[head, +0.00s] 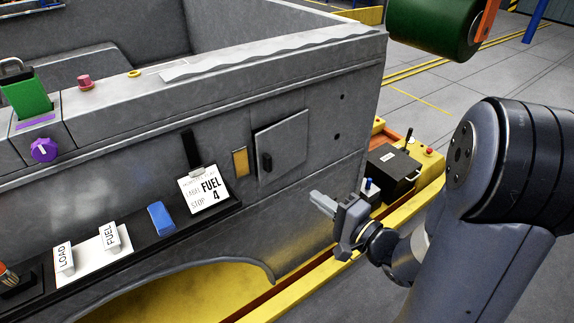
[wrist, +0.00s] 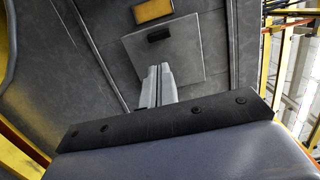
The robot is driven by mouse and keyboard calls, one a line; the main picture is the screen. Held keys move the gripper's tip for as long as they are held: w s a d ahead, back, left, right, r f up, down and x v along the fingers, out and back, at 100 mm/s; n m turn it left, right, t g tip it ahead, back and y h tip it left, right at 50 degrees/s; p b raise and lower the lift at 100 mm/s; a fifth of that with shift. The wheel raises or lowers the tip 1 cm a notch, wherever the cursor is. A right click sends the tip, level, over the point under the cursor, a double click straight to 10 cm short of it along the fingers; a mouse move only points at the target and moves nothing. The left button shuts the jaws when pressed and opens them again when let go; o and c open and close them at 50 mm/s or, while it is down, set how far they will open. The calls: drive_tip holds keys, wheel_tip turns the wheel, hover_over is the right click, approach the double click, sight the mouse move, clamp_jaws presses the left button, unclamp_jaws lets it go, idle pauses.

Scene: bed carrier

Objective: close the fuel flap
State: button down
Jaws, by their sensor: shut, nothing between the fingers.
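The fuel flap (head: 287,138) is a grey square panel on the side of the grey bed, with a small black handle (head: 266,163) near its left edge. A dark line runs along that edge; the flap lies close to the wall, but I cannot tell whether it is fully flush. My gripper (head: 316,200) is shut and empty, below and to the right of the flap, apart from it in the head view. In the wrist view the shut fingers (wrist: 157,72) point toward the flap (wrist: 182,58) and overlap its lower part; the handle (wrist: 159,34) shows beyond the fingertips.
A yellow plate (head: 240,162) sits left of the flap. A black ledge (head: 130,255) with a FUEL label card (head: 203,190) and a blue block (head: 160,218) runs further left. A black box (head: 392,172) stands on the yellow frame behind my gripper. A green roller (head: 430,25) hangs above right.

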sight(268, 164)
drive_tip(key=b+x, duration=0.2)
drive_tip(key=x, duration=1.1)
drive_tip(key=shift+w+a+b, duration=0.1)
drive_tip(key=shift+a+b, duration=0.05)
drive_tip(key=shift+b, duration=0.2)
drive_tip(key=shift+w+a, duration=0.1)
drive_tip(key=shift+w+a+r+p, duration=0.15)
drive_tip(key=shift+w+a+p, duration=0.45)
drive_tip(key=shift+a+p, duration=0.3)
drive_tip(key=shift+a, duration=0.1)
